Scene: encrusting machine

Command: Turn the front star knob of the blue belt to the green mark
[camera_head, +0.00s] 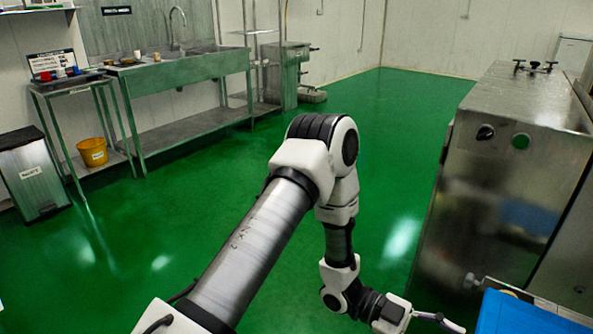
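The blue belt (525,316) shows at the bottom right and is cut off by the picture edge. A small grey knob-like part (470,281) sticks out just left of the belt's metal frame; its shape is too small to tell whether it is a star knob. I cannot make out a green mark beside it. My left arm comes in from the lower left, and its gripper (436,319) is at the bottom edge, left of the belt and below the knob-like part, apart from both. My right gripper is out of view.
A steel machine (480,200) stands at the right, with a black knob (485,132) and a green round button (521,141). A sink bench (180,75), a side table (75,88), a yellow bucket (92,152) and a bin (33,178) stand left. Green floor between is clear.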

